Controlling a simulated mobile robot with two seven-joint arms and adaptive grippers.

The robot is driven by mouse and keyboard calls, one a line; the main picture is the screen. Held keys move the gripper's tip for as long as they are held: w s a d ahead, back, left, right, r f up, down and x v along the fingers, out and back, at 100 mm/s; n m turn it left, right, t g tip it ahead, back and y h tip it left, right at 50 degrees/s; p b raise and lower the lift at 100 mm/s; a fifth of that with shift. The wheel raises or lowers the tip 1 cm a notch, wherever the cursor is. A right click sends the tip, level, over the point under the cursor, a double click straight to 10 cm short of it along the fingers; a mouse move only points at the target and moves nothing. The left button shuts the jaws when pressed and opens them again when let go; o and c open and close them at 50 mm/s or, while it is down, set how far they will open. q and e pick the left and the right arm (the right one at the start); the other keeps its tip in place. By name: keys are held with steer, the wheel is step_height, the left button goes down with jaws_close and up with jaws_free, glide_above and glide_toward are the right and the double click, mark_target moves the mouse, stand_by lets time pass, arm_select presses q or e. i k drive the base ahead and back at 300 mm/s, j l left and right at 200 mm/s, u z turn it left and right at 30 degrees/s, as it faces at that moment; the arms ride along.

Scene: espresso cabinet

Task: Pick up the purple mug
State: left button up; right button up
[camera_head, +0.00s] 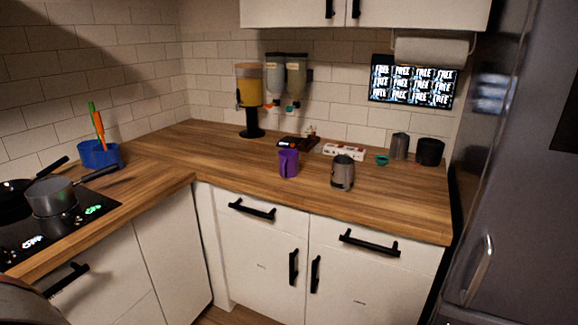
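The purple mug (288,164) stands upright on the wooden countertop (240,168), near its front edge and left of a grey mug-like vessel (343,173). Its front and rim are unobstructed. Neither of my grippers can be made out in the head view, so nothing is seen touching the mug.
A dark flat item (296,143) and a white box (344,150) sit behind the mug. A drink dispenser (249,95) stands back left. Dark canisters (430,152) stand at right beside the fridge (510,190). A stove with a pot (52,197) is at left. The counter left of the mug is clear.

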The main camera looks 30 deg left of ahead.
mark_target(288, 158)
steer(key=i+j+z, duration=0.1)
steer(key=j, duration=0.25)
steer(key=i+j+z, duration=0.1)
steer(key=j, duration=0.3)
steer(key=i+j+z, duration=0.1)
steer(key=j, duration=0.3)
